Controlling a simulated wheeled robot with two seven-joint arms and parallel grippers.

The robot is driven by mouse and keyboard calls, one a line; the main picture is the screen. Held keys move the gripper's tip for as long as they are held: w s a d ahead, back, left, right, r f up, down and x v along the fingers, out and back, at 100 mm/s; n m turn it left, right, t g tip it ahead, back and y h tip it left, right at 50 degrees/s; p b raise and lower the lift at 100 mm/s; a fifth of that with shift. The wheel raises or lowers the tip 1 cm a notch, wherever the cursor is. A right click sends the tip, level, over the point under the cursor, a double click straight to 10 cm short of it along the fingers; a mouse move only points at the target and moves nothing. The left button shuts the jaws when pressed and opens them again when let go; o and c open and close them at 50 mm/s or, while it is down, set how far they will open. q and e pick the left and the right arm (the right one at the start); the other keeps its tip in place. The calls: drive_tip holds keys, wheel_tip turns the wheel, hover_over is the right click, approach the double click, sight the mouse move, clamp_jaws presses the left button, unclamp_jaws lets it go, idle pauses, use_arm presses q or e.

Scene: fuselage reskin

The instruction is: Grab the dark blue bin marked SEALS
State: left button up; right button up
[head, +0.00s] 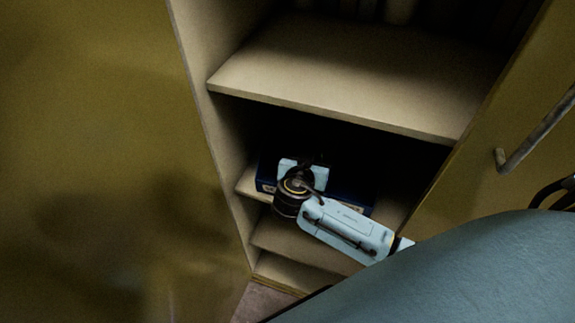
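A dark blue bin (352,194) sits on a shelf inside the open cabinet, in deep shadow. Its front is partly covered by my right arm, and a small pale mark shows near its left front end; no lettering can be read. My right arm comes in from the right and reaches into the shelf opening. My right gripper (318,161) is at its far end, over or just in front of the bin. Its fingers are dark and mostly hidden behind the wrist, so I cannot tell whether they touch the bin. My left gripper is out of view.
Lower shelves (290,242) are below. A yellow-brown door (100,150) fills the left; another door with a bar handle (535,132) stands at right.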

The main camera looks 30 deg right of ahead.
clamp_jaws()
idle(1.5)
